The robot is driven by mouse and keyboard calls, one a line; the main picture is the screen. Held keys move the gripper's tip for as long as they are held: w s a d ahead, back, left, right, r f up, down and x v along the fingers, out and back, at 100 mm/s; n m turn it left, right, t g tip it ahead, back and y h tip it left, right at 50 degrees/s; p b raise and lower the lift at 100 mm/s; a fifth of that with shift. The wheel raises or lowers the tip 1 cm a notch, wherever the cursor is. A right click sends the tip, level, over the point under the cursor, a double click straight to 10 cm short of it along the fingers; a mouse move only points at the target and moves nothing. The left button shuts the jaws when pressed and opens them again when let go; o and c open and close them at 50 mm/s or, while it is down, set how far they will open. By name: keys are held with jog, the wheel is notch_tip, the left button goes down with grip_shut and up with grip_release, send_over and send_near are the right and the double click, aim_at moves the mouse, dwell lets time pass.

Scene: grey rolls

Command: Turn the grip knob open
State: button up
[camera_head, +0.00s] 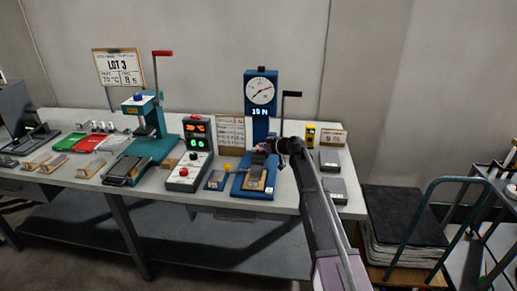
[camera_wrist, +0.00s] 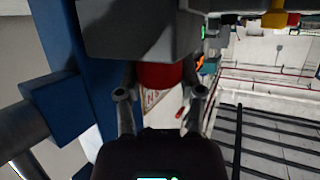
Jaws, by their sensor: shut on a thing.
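The blue test stand (camera_head: 238,190) stands on the bench with a round dial gauge (camera_head: 261,91) on top, its display reading 15 N. My gripper (camera_head: 268,148) is at the stand's middle, below the dial. In the wrist view, a red round knob (camera_wrist: 160,76) sits against a dark grey block (camera_wrist: 140,28), between the two fingers of my gripper (camera_wrist: 161,96). The fingers are shut on the knob's sides. The stand's blue column (camera_wrist: 62,70) rises beside it. In the head view my gripper hides most of the knob.
A crank with a black handle (camera_head: 291,94) sticks out right of the column. A control box (camera_head: 190,170) with a red button stands to the left, near a teal press (camera_head: 150,150). Grey blocks (camera_head: 330,160) lie right of my arm.

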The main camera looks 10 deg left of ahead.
dwell(0.4)
jog(key=o, duration=1.2)
jog(key=shift+s+m+t+h, duration=0.1)
jog(key=shift+m+t+h, duration=0.2)
jog(key=shift+m+t, duration=0.15)
jog(key=shift+m, duration=0.25)
jog(key=shift+m+t+h, duration=1)
jog(key=shift+m+t, duration=0.1)
jog(key=shift+t, duration=0.15)
jog(key=shift+m+t+h, duration=0.6)
jog(key=shift+m+h, duration=0.2)
jog(key=shift+m, duration=0.1)
jog(key=shift+m+t+h, duration=0.8)
jog(key=shift+m+h, duration=0.9)
jog(key=shift+h, duration=0.1)
jog(key=shift+m+t+h, duration=0.4)
jog(key=shift+m+h, duration=1.6)
jog(key=shift+h, duration=0.4)
